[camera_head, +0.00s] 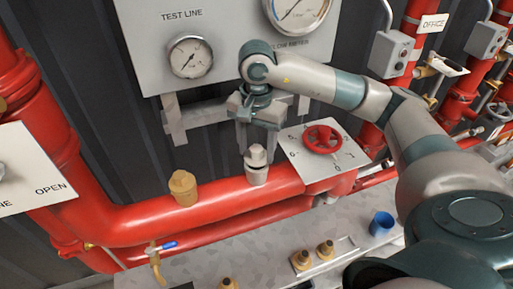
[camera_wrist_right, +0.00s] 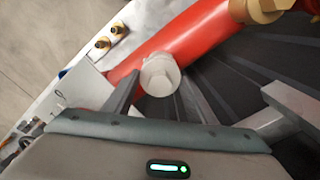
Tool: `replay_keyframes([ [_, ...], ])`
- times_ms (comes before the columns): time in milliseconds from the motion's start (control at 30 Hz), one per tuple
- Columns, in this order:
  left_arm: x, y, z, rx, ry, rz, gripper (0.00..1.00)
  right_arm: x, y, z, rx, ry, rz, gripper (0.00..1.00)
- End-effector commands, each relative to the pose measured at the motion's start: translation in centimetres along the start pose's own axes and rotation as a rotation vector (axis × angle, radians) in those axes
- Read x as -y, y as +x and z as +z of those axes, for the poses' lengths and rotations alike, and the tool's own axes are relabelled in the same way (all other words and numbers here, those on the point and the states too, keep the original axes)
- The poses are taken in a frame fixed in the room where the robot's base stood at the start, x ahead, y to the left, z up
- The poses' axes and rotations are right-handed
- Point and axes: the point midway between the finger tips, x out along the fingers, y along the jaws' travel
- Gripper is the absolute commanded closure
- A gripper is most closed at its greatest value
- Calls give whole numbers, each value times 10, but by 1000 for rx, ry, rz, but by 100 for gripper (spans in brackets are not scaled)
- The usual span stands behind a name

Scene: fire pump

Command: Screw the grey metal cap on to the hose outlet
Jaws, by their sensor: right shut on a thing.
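The grey metal cap (camera_head: 256,155) is a pale piece with a narrower top, upright above the red pipe. My right gripper (camera_head: 256,146) comes down from above and is shut on its top, one finger on each side. In the right wrist view the cap (camera_wrist_right: 160,75) shows end-on between the two fingers. The cap stands in line with the hose outlet on the red pipe. The cap hides the outlet, and I cannot tell how far it is seated. My left gripper is not in view.
A brass-capped outlet (camera_head: 183,188) stands left on the red pipe (camera_head: 215,215). A red handwheel (camera_head: 322,139) on a white plate is close right of my gripper. Brass fittings (camera_head: 302,260) and a blue cup (camera_head: 381,223) stand on the grey ledge (camera_head: 225,258). A gauge panel (camera_head: 235,45) is behind.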

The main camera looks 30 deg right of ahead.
Motion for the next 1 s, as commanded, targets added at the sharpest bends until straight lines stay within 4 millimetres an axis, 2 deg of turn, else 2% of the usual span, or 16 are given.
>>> replay_keyframes([
  [1000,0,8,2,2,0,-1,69,0,2,0,0,-1,0,73],
])
